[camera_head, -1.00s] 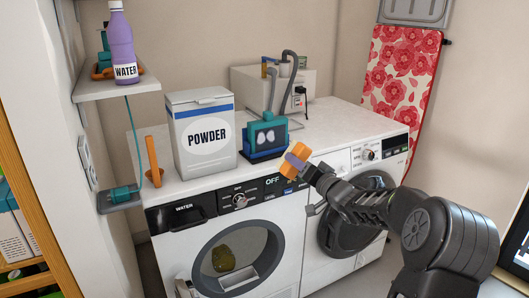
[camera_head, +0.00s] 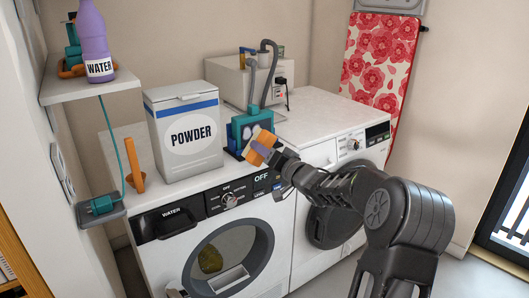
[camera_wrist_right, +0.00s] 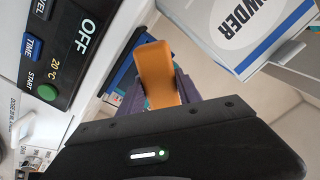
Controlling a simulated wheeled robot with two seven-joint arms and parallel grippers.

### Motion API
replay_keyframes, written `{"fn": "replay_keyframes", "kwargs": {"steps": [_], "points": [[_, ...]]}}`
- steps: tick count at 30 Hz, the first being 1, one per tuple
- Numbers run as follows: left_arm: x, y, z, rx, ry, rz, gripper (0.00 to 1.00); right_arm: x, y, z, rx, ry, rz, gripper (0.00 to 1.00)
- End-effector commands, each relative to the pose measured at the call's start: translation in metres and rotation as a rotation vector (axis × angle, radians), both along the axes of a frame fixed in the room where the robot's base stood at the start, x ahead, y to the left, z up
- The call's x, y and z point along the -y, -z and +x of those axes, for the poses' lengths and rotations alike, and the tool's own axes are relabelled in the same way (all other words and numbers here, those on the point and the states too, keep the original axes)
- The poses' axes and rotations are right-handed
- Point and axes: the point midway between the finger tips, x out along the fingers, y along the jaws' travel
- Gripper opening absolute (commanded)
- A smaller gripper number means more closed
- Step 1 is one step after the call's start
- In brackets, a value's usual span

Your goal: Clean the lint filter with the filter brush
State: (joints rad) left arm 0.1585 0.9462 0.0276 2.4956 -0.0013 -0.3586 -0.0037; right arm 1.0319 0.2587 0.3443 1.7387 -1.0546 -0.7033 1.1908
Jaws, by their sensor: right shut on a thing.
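My right gripper (camera_head: 264,148) is shut on an orange piece (camera_head: 260,153), which may be the filter brush. It is held tilted in front of the lower right of a teal and dark blue device (camera_head: 240,128) with two pale round spots. In the right wrist view the orange piece (camera_wrist_right: 158,73) stands up between the purple-grey fingers, with teal and blue parts behind it. I cannot tell whether it touches the device. I cannot make out the lint filter for certain. My left gripper is not in view.
A white POWDER box (camera_head: 184,150) stands left of the device. An orange upright item (camera_head: 133,160) stands at the washer's left end. The washer (camera_head: 168,236) and a second machine (camera_head: 338,187) stand side by side. A purple WATER bottle (camera_head: 96,45) is on the shelf (camera_head: 75,93).

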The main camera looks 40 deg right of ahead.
Motion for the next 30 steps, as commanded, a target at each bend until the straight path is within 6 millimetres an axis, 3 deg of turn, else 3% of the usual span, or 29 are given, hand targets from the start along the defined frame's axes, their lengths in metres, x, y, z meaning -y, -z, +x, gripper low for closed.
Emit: {"fn": "replay_keyframes", "kwargs": {"steps": [15,30], "points": [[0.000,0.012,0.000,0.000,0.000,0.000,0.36,0.004,0.000,0.047,0.002,-0.001,0.000,0.08],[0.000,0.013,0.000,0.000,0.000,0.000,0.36,0.006,-0.001,0.052,0.001,0.000,-0.001,0.08]]}}
